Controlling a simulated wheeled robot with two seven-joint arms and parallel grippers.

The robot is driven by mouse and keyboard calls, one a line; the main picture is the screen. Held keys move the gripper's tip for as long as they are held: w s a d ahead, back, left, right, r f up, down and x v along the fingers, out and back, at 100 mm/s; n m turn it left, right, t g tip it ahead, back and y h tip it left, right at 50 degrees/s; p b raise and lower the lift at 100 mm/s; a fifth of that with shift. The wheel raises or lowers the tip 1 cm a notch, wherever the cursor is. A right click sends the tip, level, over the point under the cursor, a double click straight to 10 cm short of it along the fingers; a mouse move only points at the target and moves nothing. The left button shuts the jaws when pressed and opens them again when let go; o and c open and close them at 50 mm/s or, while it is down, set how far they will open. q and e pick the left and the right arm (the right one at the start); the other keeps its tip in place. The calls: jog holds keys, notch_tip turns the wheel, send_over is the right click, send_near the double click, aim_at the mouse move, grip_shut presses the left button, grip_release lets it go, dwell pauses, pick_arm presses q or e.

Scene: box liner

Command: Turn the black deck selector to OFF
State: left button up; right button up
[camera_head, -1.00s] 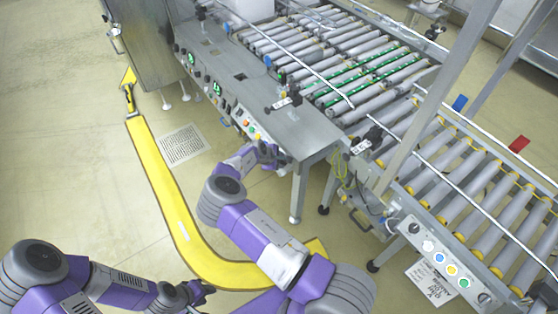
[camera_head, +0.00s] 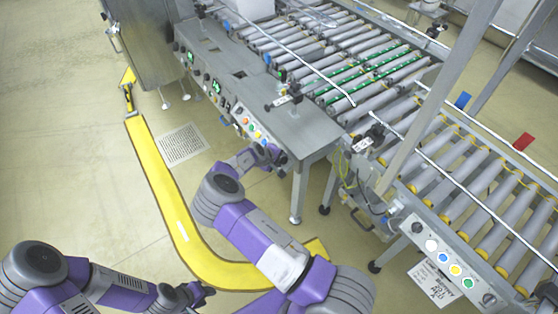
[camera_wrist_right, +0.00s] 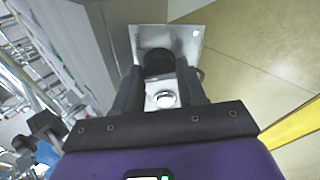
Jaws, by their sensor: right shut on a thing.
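The black deck selector (camera_wrist_right: 157,62) is a dark round knob on a small grey metal plate in the right wrist view. My right gripper (camera_wrist_right: 160,76) is shut on it, with one dark finger on each side. The knob's pointer and markings cannot be read. A silver round button (camera_wrist_right: 163,98) shows between the fingers. In the head view my right gripper (camera_head: 270,155) is at the front right corner of the grey deck (camera_head: 280,118), and it hides the selector there. My left gripper (camera_head: 200,293) is low at the bottom left, away from the deck; its jaws are too small to judge.
Coloured buttons (camera_head: 250,127) line the deck's front face. A roller conveyor (camera_head: 340,60) lies behind it. A second control box (camera_head: 440,262) with coloured buttons stands at the right. Yellow floor marking (camera_head: 165,195) and open floor lie to the left.

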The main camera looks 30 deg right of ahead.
jog(key=shift+m+b, duration=0.4)
jog(key=shift+m, duration=0.5)
jog(key=o, duration=0.8)
jog(key=p+v, duration=0.2)
jog(key=v, duration=0.5)
jog(key=shift+s+a+r, duration=0.1)
jog(key=shift+a+r, duration=0.05)
jog(key=shift+a, duration=0.15)
